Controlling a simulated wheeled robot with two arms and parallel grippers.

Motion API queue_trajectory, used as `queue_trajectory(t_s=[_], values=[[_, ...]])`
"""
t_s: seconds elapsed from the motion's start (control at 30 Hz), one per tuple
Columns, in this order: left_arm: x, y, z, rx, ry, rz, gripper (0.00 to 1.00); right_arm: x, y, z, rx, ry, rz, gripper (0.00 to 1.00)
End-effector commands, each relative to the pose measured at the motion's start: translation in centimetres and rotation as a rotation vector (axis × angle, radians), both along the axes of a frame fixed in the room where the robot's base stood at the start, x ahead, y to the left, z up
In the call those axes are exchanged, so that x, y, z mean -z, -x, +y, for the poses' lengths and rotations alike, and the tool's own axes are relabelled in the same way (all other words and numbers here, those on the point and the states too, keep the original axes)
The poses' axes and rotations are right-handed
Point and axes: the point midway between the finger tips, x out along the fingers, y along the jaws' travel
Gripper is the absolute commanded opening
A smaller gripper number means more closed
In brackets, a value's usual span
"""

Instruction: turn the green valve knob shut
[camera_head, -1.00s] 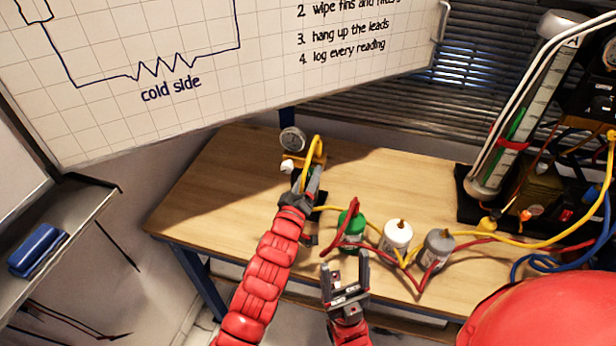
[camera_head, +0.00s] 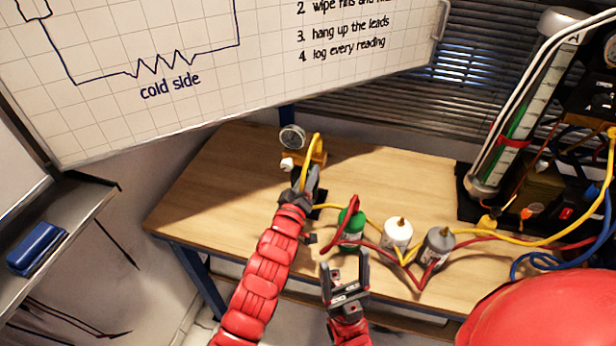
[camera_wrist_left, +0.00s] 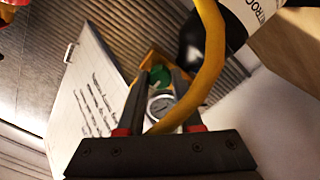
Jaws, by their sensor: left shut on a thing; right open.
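The green valve knob (camera_wrist_left: 155,78) shows in the left wrist view between my left fingertips, in front of a yellow-orange block (camera_wrist_left: 151,58). My left gripper (camera_head: 306,186) is at the valve below the round gauge (camera_head: 292,137) and is shut on the knob; it also shows in the left wrist view (camera_wrist_left: 160,82). In the head view the knob is hidden by my gripper. My right gripper (camera_head: 345,264) is open and empty over the front of the table, in front of the green-topped bottle (camera_head: 351,228).
A yellow hose (camera_head: 307,165) arches close to my left gripper. A tall tube rig (camera_head: 510,145) stands at right. The table's left part is clear.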

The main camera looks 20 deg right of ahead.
Motion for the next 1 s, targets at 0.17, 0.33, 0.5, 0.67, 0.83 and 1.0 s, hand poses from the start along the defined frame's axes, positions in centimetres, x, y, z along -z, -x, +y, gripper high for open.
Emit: queue_trajectory(t_s=[0.17,0.33,0.5,0.67,0.83,1.0], values=[[0.2,0.0,0.0,0.000,-0.069,-0.052,0.00,1.0,0.0,0.0,0.000,0.000,0.000,0.72],[0.3,0.0,0.0,0.000,-0.177,-0.129,0.00,2.2,0.0,0.0,0.000,0.000,0.000,0.72],[0.4,0.0,0.0,0.000,-0.311,-0.219,0.00,3.5,0.0,0.0,0.000,0.000,0.000,0.72],[0.2,0.0,0.0,0.001,-0.434,-0.310,0.00,4.5,0.0,0.0,0.000,0.000,0.000,0.72],[0.1,0.0,0.0,0.000,-0.566,-0.402,0.00,5.4,0.0,0.0,0.000,0.000,0.000,0.72],[0.1,0.0,0.0,0.000,-0.700,-0.493,0.00,6.1,0.0,0.0,0.000,0.000,0.000,0.72]])
